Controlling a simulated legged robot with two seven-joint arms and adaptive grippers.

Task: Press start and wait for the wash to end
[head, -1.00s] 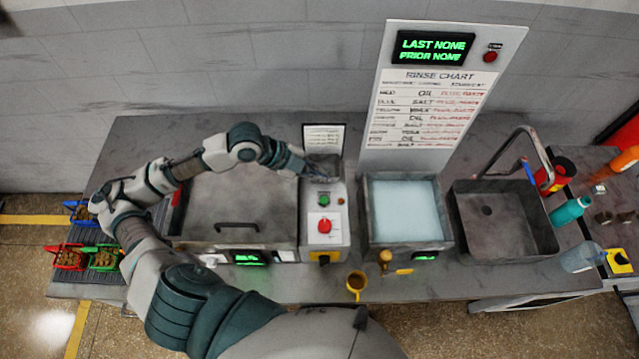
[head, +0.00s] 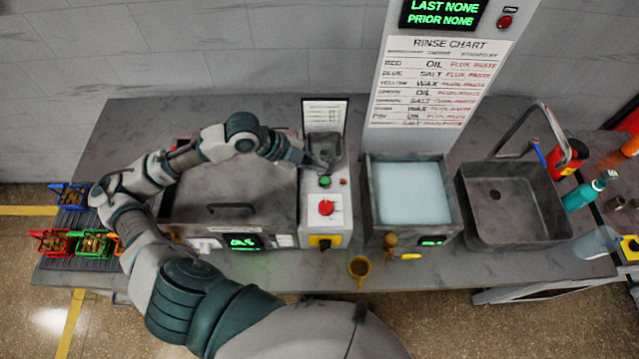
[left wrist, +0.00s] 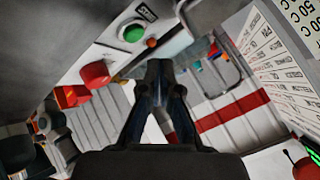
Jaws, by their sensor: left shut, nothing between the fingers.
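The wash machine (head: 190,228) has its grey lid (head: 255,190) closed. Its control panel (head: 312,236) at the right has a green button (head: 325,181) and a big red button (head: 326,207) below it. My left gripper (head: 325,167) is shut and empty, just behind the green button; contact cannot be told. In the left wrist view the closed fingertips (left wrist: 160,72) lie beside the panel, with the green button (left wrist: 132,33) up and left of them. The machine's green display (head: 243,242) is lit, but its text is too blurred to read. My right gripper is not in view.
A rinse basin (head: 373,212) and a sink (head: 500,240) stand right of the machine. A rinse chart (head: 440,84) rises behind the basin. Small coloured baskets (head: 92,244) stand at the left end.

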